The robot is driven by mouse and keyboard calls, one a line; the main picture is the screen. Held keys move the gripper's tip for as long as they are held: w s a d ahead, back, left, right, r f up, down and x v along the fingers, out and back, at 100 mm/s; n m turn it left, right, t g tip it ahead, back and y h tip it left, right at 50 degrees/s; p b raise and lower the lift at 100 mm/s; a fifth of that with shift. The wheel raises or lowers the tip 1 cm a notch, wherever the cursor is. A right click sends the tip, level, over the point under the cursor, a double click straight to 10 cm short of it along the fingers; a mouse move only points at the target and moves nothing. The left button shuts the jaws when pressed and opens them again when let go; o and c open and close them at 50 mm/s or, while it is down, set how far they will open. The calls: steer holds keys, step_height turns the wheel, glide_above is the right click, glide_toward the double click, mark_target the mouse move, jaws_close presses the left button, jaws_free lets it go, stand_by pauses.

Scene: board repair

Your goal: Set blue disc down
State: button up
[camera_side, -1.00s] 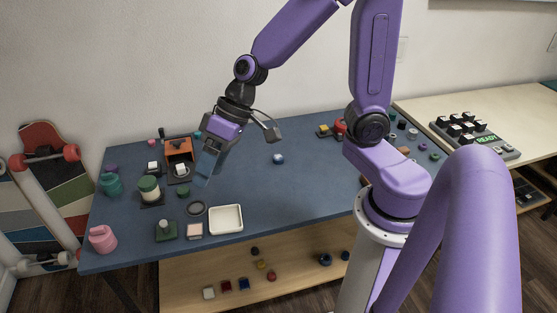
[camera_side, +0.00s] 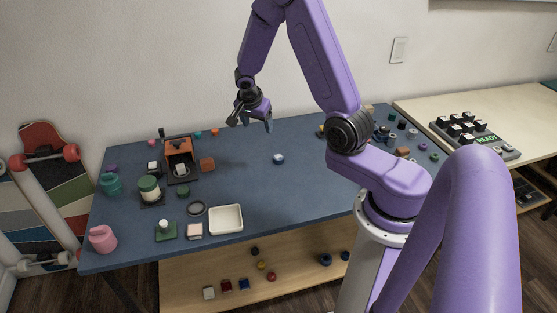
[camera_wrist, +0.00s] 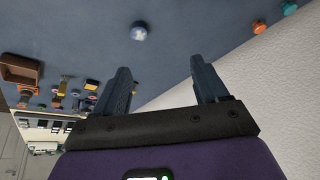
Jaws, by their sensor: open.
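A small round blue-and-white piece (camera_side: 278,159), which may be the blue disc, rests on the blue table mat (camera_side: 300,190) near the middle of the table. It also shows in the wrist view (camera_wrist: 139,33), beyond the fingertips and apart from them. My gripper (camera_side: 269,124) is raised above the far side of the table, near the wall. In the wrist view my gripper (camera_wrist: 163,72) has its two fingers well apart, with nothing held between them.
A white tray (camera_side: 226,232), a dark ring (camera_side: 196,209) and a pink jug (camera_side: 102,239) stand at the front left. The mat around the blue-and-white piece is clear.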

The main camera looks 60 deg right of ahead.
steer(key=s+d+f+m+g, duration=0.1)
steer(key=s, duration=0.1)
glide_above(279, 157)
steer(key=a, duration=0.3)
steer(key=f, duration=1.1)
steer(key=shift+w+d+f, duration=0.15)
steer(key=shift+w, duration=0.2)
steer(key=shift+s+x, duration=0.15)
steer(key=shift+x, duration=1.15)
steer(key=shift+s+x, duration=0.2)
steer(key=shift+x, duration=1.1)
steer(key=shift+c, duration=0.3)
steer(key=c, duration=1.2)
steer(key=shift+o, duration=0.2)
